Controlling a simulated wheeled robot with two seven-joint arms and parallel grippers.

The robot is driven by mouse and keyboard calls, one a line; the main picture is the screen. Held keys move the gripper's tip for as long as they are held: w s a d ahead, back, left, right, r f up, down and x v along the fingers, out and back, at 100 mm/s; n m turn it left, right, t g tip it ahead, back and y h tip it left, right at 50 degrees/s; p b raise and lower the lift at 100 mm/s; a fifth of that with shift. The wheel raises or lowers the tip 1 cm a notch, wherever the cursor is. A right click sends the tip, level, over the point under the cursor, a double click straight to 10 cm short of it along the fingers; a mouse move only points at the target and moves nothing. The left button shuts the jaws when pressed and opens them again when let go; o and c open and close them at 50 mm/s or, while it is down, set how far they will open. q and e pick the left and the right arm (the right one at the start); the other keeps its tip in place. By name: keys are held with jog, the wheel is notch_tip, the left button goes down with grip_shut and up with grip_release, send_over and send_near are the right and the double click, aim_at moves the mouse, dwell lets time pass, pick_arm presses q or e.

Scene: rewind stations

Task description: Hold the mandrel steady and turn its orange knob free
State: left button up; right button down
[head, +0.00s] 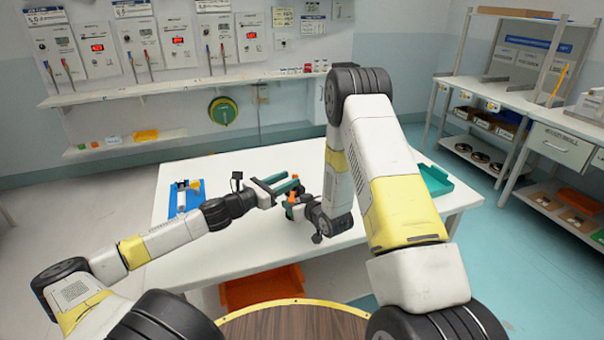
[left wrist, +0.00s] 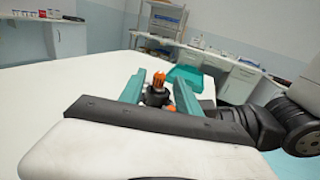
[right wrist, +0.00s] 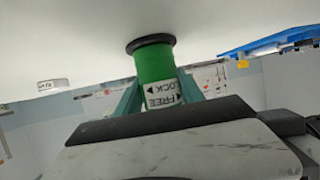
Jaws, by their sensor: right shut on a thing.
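The mandrel stands upright on the white table; its green body (right wrist: 153,62) and black base flange (right wrist: 150,42) fill the middle of the right wrist view, which is upside down. A white label (right wrist: 162,95) on it reads FREE and LOCK with arrows. My right gripper (right wrist: 158,88) is shut on the green body. The orange knob (left wrist: 158,79) shows between the two teal fingers of my left gripper (left wrist: 146,86), which is open with gaps on both sides. In the head view my left gripper (head: 284,182) reaches in from the left; the mandrel is mostly hidden by my grippers.
A blue tray (head: 185,207) lies at the table's left and a teal tray (head: 436,180) at its right. An orange bin (head: 262,288) sits below the near edge. The white table (head: 240,255) is clear in front. Shelves (head: 520,115) stand at right.

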pick_arm(q)
jog(key=x, duration=0.6)
jog(key=shift+w+d, duration=0.25)
jog(key=shift+d, duration=0.05)
grip_shut()
